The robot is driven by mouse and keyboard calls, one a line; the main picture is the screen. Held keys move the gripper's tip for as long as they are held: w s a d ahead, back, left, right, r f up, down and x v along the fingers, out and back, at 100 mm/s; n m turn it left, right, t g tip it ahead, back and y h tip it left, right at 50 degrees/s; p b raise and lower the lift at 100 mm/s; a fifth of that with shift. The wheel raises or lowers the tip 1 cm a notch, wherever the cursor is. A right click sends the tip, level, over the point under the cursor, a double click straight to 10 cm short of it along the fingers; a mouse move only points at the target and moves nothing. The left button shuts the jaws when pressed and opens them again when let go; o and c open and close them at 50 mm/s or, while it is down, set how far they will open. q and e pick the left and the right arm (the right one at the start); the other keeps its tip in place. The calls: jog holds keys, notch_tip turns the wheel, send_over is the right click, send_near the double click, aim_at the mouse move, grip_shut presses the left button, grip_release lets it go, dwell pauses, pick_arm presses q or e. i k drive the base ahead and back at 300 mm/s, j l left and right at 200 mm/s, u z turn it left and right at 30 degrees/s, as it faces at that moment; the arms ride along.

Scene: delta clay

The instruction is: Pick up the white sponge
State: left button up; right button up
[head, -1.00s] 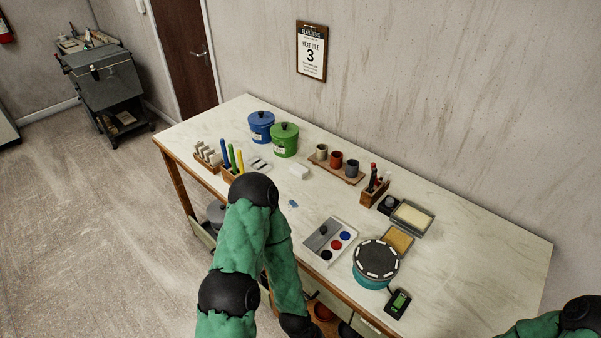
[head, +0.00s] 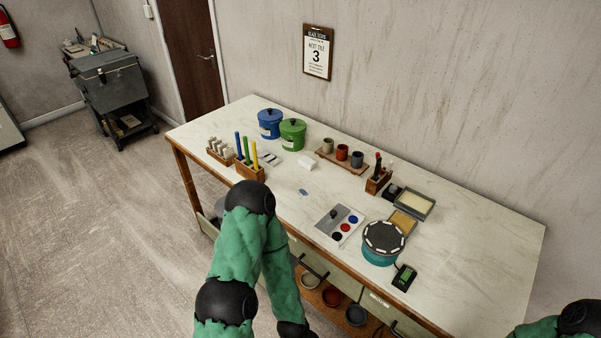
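A small white block (head: 307,163), which looks like the white sponge, lies on the pale worktable (head: 470,232), toward its back and left of the cup rack. Nothing touches it from above. My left arm rises from the bottom in front of the table and bends down again; its gripper is out of the frame below. Only a bit of my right arm shows at the bottom right corner, and its gripper is out of view.
Blue (head: 269,124) and green (head: 292,134) lidded pots stand behind left of the block. The wooden rack of cups (head: 342,160) is to its right. Upright colored tools (head: 247,155) stand left, a paint tray (head: 338,224) and turntable (head: 383,238) in front right. A blue scrap (head: 303,192) lies between.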

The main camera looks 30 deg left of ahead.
aim_at(308, 163)
jog(key=j+z, duration=0.1)
jog(key=z, duration=0.25)
jog(key=j+z, duration=0.1)
jog(key=z, duration=0.3)
jog(key=k+z, duration=0.1)
jog(key=z, duration=0.25)
jog(key=k+j+z, duration=0.2)
jog(key=j, duration=0.25)
jog(key=j+z, duration=0.25)
jog(key=j, duration=0.2)
jog(key=k+j+z, duration=0.2)
jog(key=j, duration=0.2)
jog(key=k+j+z, duration=0.2)
jog(key=j, duration=0.2)
jog(key=k+j+z, duration=0.25)
jog(key=k+j, duration=0.05)
jog(key=j, duration=0.05)
